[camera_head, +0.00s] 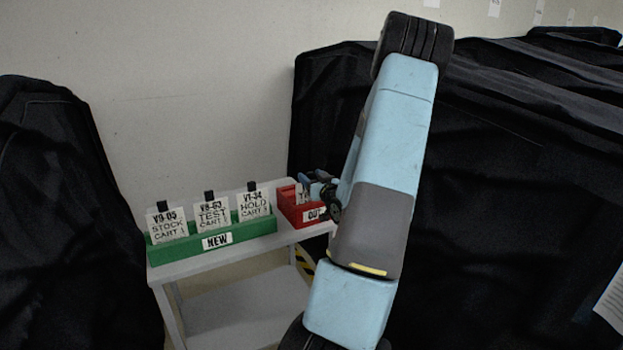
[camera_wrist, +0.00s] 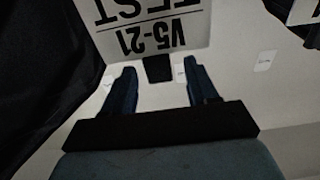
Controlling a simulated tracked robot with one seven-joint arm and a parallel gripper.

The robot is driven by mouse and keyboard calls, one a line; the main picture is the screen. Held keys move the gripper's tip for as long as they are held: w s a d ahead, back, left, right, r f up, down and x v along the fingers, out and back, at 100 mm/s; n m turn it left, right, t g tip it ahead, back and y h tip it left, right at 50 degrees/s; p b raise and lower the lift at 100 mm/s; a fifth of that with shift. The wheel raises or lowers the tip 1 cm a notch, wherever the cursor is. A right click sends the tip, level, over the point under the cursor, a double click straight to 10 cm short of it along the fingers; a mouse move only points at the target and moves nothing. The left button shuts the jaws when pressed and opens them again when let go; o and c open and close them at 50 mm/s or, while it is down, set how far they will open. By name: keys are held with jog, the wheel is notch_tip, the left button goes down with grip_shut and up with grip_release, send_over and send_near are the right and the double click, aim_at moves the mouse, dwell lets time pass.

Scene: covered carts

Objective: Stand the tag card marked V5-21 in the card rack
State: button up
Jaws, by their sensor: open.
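The tag card marked V5-21 (camera_wrist: 150,27) fills the top of the wrist view, upside down, with TEST above its number. Its black tab (camera_wrist: 158,69) appears between the two fingertips of my open gripper (camera_wrist: 160,66), with a gap on each side. In the head view my gripper (camera_head: 314,180) is over the red OUT holder (camera_head: 296,217), where a card (camera_head: 302,197) shows partly behind it, its number hidden. The green rack labelled NEW (camera_head: 182,251) holds three upright cards: V9-05 (camera_head: 167,226), V8-63 (camera_head: 211,213) and one marked HOLD (camera_head: 254,205).
Both holders stand on a light grey cart (camera_head: 160,272) with a lower shelf (camera_head: 235,310). Black covered carts flank it at left (camera_head: 60,220) and right (camera_head: 500,200). A pale wall (camera_head: 190,90) is behind. Part of another card shows at the wrist view's upper right (camera_wrist: 305,10).

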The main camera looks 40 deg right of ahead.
jog(key=v, duration=1.3)
jog(key=shift+s, duration=0.2)
jog(key=shift+w+a, duration=0.1)
jog(key=w+a+r+n+g, duration=0.1)
jog(key=w+a+r+g, duration=0.3)
jog(key=a, duration=0.3)
jog(key=w+a+r+n+g, duration=0.1)
jog(key=w+a+r+g, duration=0.25)
jog(key=a+r, duration=0.4)
jog(key=s+a+r+g+y, duration=0.2)
jog(key=s+a+r, duration=0.1)
jog(key=s+a, duration=0.7)
jog(key=s+a+r+g+y, duration=0.2)
jog(key=s+a+r+g, duration=0.1)
jog(key=s+a, duration=0.7)
jog(key=shift+a+r+n, duration=0.3)
jog(key=shift+a+r, duration=0.2)
jog(key=shift+a, duration=0.55)
jog(key=shift+s, duration=0.1)
